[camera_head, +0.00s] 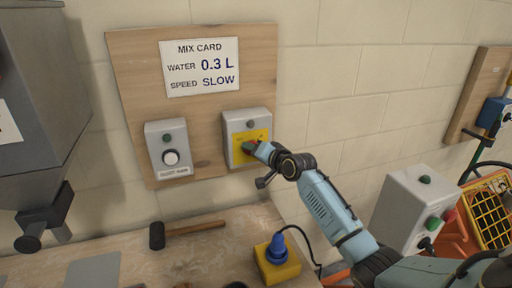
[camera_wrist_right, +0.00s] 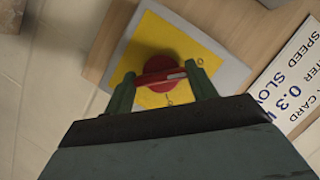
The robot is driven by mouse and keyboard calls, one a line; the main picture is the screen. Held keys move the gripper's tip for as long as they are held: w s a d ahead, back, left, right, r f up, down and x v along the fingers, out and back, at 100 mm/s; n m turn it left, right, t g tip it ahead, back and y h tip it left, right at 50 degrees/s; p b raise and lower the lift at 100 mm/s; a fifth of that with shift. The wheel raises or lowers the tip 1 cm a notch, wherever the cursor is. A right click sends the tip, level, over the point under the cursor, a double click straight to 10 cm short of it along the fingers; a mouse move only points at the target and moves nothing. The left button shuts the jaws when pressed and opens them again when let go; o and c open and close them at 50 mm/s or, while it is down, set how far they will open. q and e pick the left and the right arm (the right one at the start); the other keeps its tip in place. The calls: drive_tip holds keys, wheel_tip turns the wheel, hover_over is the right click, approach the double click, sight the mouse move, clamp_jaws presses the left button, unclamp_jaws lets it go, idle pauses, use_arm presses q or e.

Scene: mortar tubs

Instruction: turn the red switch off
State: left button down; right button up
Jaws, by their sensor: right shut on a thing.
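The red switch (camera_wrist_right: 158,66) is a round red knob with a grip bar, on a yellow plate (camera_wrist_right: 152,37) of a grey box (camera_head: 233,121). The box is mounted on a wooden board (camera_head: 215,42) on the wall. My right gripper (camera_head: 253,147) reaches it from the right and covers most of the knob in the head view. In the right wrist view, the fingers (camera_wrist_right: 160,83) are shut on the knob's bar, one at each end. My left gripper is not in view.
A mix card (camera_head: 200,67) hangs above. A hammer (camera_head: 185,232) and a yellow box with a blue plug (camera_head: 277,260) lie on the bench below. A grey control box (camera_head: 405,210) stands at right.

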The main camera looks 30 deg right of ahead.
drive_tip(key=shift+f, duration=0.1)
idle(0.4)
drive_tip(key=o, duration=1)
drive_tip(key=shift+s, duration=0.15)
drive_tip(key=v, duration=1.3)
drive_tip(key=shift+a, duration=0.1)
